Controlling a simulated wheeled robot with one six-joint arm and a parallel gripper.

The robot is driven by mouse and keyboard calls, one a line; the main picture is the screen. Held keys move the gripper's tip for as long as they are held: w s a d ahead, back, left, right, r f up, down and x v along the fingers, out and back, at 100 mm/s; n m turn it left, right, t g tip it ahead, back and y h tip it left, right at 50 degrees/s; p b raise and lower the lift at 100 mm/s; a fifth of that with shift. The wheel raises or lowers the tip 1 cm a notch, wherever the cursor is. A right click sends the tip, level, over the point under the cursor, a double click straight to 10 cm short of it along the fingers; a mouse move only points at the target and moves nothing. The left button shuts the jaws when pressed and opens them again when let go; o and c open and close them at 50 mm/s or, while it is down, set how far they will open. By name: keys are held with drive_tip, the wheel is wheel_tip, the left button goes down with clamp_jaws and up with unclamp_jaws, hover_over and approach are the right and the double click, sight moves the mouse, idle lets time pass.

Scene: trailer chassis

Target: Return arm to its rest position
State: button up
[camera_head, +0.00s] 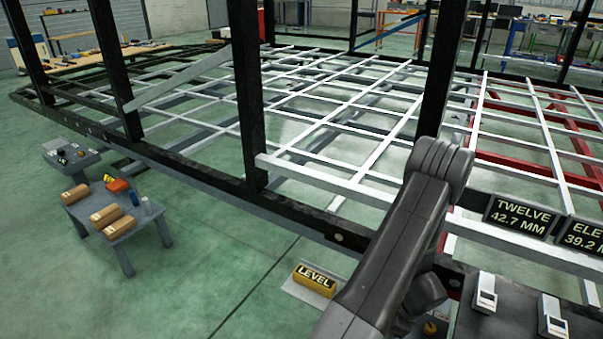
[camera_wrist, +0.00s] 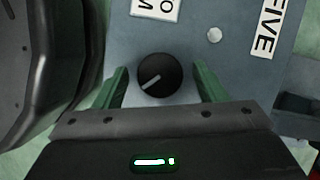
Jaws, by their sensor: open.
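My gripper (camera_wrist: 162,84) shows in the wrist view with its two green fingers spread apart. A round black knob (camera_wrist: 160,75) with a pale pointer line shows in the gap between the fingers, on a grey-blue panel (camera_wrist: 222,75). I cannot tell how far the fingertips stand from the panel, but neither finger visibly touches the knob. In the head view my arm (camera_head: 400,240) reaches up from the bottom edge and bends over near the chassis edge. My gripper is hidden in that view.
The trailer chassis (camera_head: 335,181) has black uprights close to my arm. A yellow block marked LEVEL (camera_head: 315,280) lies beside the arm. Signs marked TWELVE (camera_head: 517,216) and ELE (camera_head: 583,235) stand at right. Green floor at lower left is clear.

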drive_tip(key=n+g, duration=0.1)
drive_tip(key=n, duration=0.3)
drive_tip(key=shift+w+n+g, duration=0.15)
drive_tip(key=shift+n+g, duration=0.15)
drive_tip(key=shift+g, duration=0.1)
drive_tip(key=n+g, duration=0.1)
drive_tip(key=n, duration=0.3)
drive_tip(key=shift+w+a+f+n+g+b, duration=0.1)
drive_tip(key=shift+n+g+b, duration=0.2)
drive_tip(key=shift+g, duration=0.1)
drive_tip(key=n, duration=0.2)
drive_tip(key=n+g+h, duration=0.1)
drive_tip(key=n, duration=0.1)
drive_tip(key=shift+w+n+h, duration=0.1)
drive_tip(key=shift+n+h, duration=0.2)
drive_tip(key=shift+n, duration=0.1)
drive_tip(key=n, duration=0.2)
drive_tip(key=n+g+h+b, duration=0.1)
drive_tip(key=n, duration=0.1)
drive_tip(key=shift+a+h, duration=0.1)
drive_tip(key=shift+h, duration=0.2)
drive_tip(key=shift+n, duration=0.3)
